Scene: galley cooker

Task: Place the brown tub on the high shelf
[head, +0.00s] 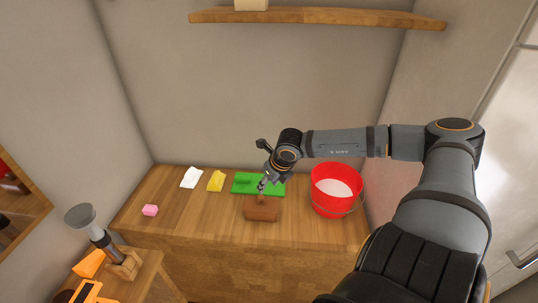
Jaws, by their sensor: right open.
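The brown tub (262,213) sits on the wooden counter (215,221), near its front edge. My right gripper (262,184) is open and just above and behind the tub, close to it. The fingers are small in the picture, and I cannot tell whether they touch the tub. The high shelf (345,17) is a wooden board on the back wall, well above the counter. My left gripper is not in view.
A red bucket (337,203) stands right of the tub. A green item (242,181), a yellow item (216,181), a white cloth-like item (191,177) and a pink block (149,210) lie left and behind. A pale object (251,4) stands on the shelf; its right part is clear.

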